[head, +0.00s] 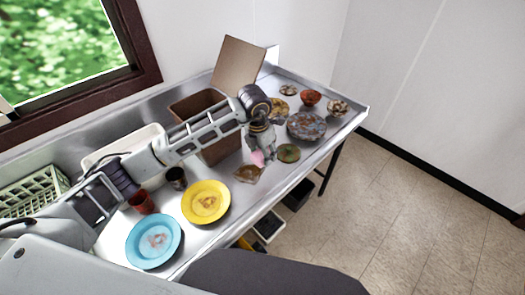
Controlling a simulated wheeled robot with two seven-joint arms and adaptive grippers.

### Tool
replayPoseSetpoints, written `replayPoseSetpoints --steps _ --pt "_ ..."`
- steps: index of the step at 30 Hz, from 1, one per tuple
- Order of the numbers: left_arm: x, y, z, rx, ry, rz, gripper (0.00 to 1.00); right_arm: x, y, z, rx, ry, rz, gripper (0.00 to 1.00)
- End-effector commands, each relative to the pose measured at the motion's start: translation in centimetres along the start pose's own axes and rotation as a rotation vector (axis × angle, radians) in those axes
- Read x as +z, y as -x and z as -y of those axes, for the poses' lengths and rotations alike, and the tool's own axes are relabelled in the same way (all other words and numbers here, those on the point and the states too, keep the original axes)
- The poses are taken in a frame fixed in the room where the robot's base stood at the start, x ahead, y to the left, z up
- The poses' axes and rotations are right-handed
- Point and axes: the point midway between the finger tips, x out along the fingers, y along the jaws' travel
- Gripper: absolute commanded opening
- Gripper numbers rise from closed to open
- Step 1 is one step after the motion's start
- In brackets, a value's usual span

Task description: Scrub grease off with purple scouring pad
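My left gripper (262,152) is over the middle of the metal counter, pointing down. A small pink-purple pad (257,158) shows at its fingertips, and the gripper looks shut on it; most of the pad is hidden. Just below it lies a brown stained dish (247,174); I cannot tell whether the pad touches it. A yellow plate (206,202) and a blue plate (154,242), both with brownish stains, lie nearer on the counter. A green dish (288,153) and a large grey stained dish (306,126) lie right of the gripper. My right gripper is not in view.
A red cup (141,202) and a dark cup (176,179) stand beside the plates. Behind my arm are a brown bin (222,148), a white tub (124,143) and a green rack (30,190). Several bowls, including an orange one (310,98), crowd the far right end.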

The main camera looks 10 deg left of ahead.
Motion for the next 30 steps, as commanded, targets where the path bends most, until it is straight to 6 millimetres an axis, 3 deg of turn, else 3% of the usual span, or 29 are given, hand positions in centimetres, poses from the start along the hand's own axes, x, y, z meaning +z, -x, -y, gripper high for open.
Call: replayPoseSetpoints --steps 8,30 --pt "-0.1 -0.5 0.0 0.0 0.002 -0.001 0.3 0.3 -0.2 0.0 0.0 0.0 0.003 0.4" --pt "-0.8 -4.9 0.0 0.0 0.002 0.0 0.3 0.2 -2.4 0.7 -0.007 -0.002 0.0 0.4"
